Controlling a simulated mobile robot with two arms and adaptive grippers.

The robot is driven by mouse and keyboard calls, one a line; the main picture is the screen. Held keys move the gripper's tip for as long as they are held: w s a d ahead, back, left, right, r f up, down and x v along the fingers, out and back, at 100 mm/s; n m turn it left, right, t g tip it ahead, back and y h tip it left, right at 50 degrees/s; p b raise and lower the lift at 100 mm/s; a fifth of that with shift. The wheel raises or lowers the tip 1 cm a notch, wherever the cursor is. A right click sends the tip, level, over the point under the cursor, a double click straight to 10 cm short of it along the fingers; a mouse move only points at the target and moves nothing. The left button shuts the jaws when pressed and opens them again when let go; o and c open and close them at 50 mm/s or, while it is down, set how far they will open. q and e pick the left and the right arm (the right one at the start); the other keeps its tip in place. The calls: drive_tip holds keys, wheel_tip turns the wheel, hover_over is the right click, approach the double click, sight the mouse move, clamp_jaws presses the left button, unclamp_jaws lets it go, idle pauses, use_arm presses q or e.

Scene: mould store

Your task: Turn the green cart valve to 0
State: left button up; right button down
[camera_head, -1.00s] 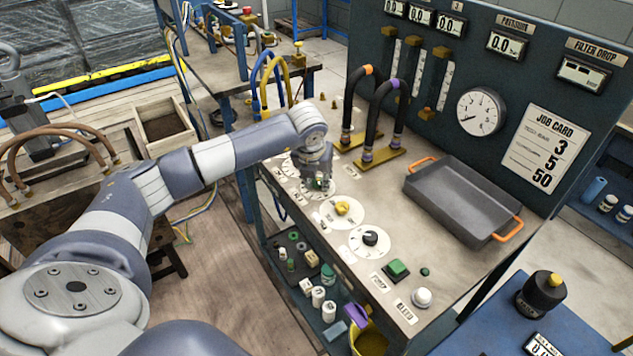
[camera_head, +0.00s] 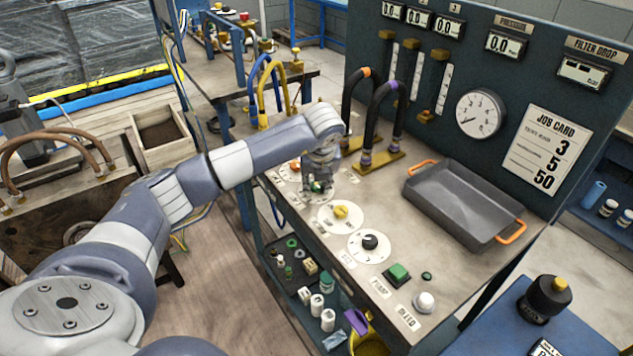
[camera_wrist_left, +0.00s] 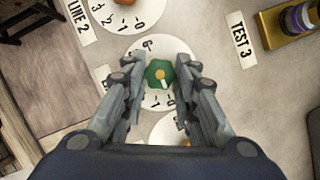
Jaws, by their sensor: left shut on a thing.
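The green cart valve (camera_wrist_left: 158,73) is a green knob with a white pointer mark on a round white dial (camera_wrist_left: 179,52). In the left wrist view the mark points down and slightly right, toward the side printed 0 and 1. My left gripper (camera_wrist_left: 159,80) is over the dial with a finger on each side of the knob, shut on it. In the head view the left gripper (camera_head: 318,186) is on the cart top and hides most of the knob and part of its dial. My right gripper is in neither view.
A yellow knob (camera_head: 341,212) and a black knob (camera_head: 370,242) on their dials stand nearer, and an orange knob (camera_head: 294,166) lies beyond. Black hoses (camera_head: 387,100) rise behind the gripper. A grey tray (camera_head: 458,205) sits to the right.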

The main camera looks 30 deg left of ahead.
use_arm(q)
drive_tip(key=o, duration=1)
drive_tip(key=shift+o, duration=0.2)
drive_tip(key=v, duration=1.2)
drive_tip(key=shift+d, duration=0.1)
